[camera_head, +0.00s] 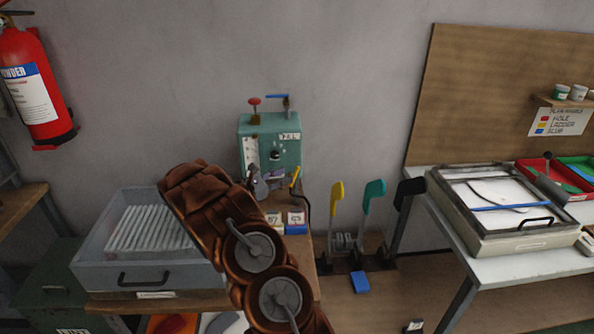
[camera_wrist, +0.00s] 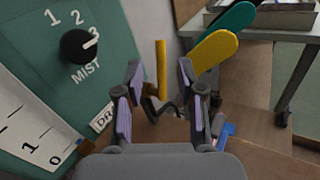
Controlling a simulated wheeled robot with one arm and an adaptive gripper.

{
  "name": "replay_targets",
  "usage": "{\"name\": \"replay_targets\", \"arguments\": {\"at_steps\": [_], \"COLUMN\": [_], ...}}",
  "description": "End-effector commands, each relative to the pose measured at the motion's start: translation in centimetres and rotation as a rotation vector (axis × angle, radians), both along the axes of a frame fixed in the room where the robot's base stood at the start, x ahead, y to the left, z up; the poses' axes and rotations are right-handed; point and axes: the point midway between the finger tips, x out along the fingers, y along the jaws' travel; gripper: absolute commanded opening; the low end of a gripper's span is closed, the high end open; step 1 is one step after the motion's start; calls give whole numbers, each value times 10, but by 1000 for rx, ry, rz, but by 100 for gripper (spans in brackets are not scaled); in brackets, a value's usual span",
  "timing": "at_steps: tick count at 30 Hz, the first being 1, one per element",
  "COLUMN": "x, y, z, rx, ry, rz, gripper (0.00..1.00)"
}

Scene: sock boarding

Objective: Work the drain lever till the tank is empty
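The green tank unit (camera_head: 262,130) stands on the bench against the wall. It also fills the left of the wrist view (camera_wrist: 108,70), with a black MIST dial (camera_wrist: 80,46), a white level scale (camera_wrist: 30,125) and a partly hidden label starting "DR" (camera_wrist: 103,117). The level on the scale is hard to read. A yellow lever (camera_wrist: 161,68) stands upright at the unit's right side and shows in the head view too (camera_head: 295,177). My gripper (camera_wrist: 160,82) is open, its fingers on either side of the lever in the picture; I see no contact. It also shows in front of the unit (camera_head: 272,182).
A black curved pipe (camera_head: 306,205) is beside the lever. Small labelled blocks (camera_head: 296,226) sit on the bench below. Yellow, teal and black sock boards (camera_head: 374,195) stand to the right. My arm covers the bench's middle.

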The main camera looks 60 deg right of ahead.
Motion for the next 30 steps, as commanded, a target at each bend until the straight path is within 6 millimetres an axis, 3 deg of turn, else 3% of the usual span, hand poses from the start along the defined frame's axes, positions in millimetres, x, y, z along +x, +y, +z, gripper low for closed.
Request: {"name": "replay_targets", "arguments": {"at_steps": [12,24,30], "x": [-18,-20,-20], "y": [-51,-57,-57], "z": [1,0,0], "rx": [0,0,0], "ry": [-3,-2,-2], "rz": [-2,-1,-1], "gripper": [38,38,18]}}
